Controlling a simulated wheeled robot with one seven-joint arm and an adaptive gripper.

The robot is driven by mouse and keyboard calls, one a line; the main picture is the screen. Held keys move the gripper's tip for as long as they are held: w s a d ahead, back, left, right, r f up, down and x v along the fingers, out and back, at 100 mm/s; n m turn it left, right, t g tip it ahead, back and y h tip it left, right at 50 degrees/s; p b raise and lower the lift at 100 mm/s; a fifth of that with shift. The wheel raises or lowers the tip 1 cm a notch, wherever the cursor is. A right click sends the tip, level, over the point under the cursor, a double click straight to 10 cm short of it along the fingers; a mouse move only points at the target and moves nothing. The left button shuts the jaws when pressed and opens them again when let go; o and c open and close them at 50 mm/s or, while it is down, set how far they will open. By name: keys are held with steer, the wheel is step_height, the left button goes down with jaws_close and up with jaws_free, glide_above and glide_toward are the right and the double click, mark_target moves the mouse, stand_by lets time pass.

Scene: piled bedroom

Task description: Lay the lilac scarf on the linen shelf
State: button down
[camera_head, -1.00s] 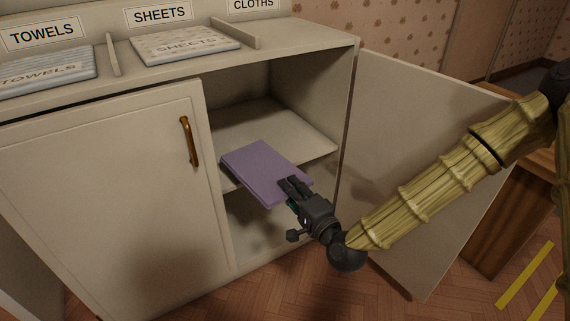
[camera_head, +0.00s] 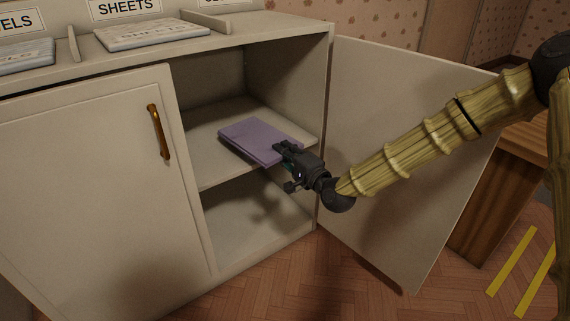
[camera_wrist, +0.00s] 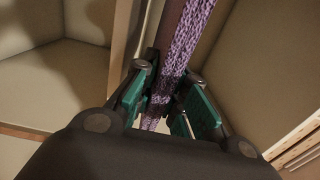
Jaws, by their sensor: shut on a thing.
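The lilac scarf (camera_head: 254,139), folded into a flat rectangle, is at the middle shelf (camera_head: 215,168) inside the open cabinet. My gripper (camera_head: 284,152) is shut on the scarf's near right edge, at the front of the opening. In the wrist view the knitted scarf (camera_wrist: 187,40) runs up from between my gripper's teal-padded fingers (camera_wrist: 170,108). The scarf lies over the shelf and looks roughly level. I cannot tell whether it touches the shelf. No label shows on this shelf.
The right cabinet door (camera_head: 400,150) stands open beside my arm; the left door (camera_head: 90,190) is shut. The compartment below (camera_head: 255,225) is empty. A wooden piece (camera_head: 490,195) stands at the right.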

steer(key=shift+w+d, duration=0.1)
steer(key=shift+w, duration=0.2)
steer(key=shift+w+f+b, duration=0.1)
steer(key=shift+f+b, duration=0.3)
steer(key=shift+b, duration=0.05)
steer(key=shift+f+b, duration=1.05)
steer(key=shift+f, duration=0.35)
steer(key=c, duration=1.4)
jaws_free()
steer(key=shift+f, duration=0.15)
steer(key=shift+c, duration=0.2)
